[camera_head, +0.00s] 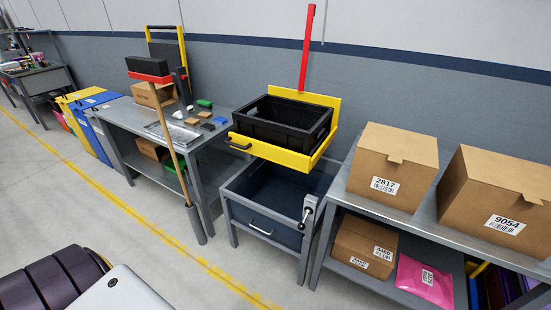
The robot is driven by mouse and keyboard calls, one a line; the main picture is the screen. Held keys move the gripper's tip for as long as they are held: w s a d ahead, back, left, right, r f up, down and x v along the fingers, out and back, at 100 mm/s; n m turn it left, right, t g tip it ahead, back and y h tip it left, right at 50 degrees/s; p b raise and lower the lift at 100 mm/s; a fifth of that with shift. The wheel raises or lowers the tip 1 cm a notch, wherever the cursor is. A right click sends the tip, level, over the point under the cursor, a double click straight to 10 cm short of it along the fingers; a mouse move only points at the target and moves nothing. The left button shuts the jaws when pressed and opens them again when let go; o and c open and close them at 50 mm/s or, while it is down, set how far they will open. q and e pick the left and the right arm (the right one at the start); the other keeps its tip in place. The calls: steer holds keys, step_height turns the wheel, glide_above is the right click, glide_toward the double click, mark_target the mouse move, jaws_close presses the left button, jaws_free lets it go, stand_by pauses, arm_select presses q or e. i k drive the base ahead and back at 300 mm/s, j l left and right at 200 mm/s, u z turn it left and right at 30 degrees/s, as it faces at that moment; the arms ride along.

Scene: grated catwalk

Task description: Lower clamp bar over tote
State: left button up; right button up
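A black open tote (283,124) sits on a yellow cradle (316,160) with a low front rail and a raised back plate. A red bar (306,48), which looks like the clamp bar, stands nearly upright behind the tote, leaning slightly right and clear of the tote's top. The cradle is above a blue-grey stand (270,200) with a crank (306,215) at its front right. Neither of my grippers is in view.
A right bench holds cardboard boxes (392,168) and (500,200), with a pink package (425,281) below. A left workbench (150,125) holds small blocks. A long wooden-handled tool (172,150) leans there. The floor in front is clear, crossed by a yellow line (130,208).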

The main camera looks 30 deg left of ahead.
mark_target(312, 7)
steer(key=i+j, duration=0.2)
steer(key=j, duration=0.15)
steer(key=i+j+z, duration=0.1)
steer(key=i+j, duration=0.3)
steer(key=j, duration=0.25)
steer(key=i+j+z, duration=0.1)
steer(key=j, duration=0.25)
steer(key=i+j, duration=0.25)
steer(key=i+j+z, duration=0.1)
steer(key=j, duration=0.35)
steer(key=i+j, duration=0.25)
steer(key=i+j+z, duration=0.1)
steer(key=j, duration=0.4)
steer(key=k+u, duration=0.1)
steer(key=l, duration=0.15)
steer(key=i+z, duration=0.05)
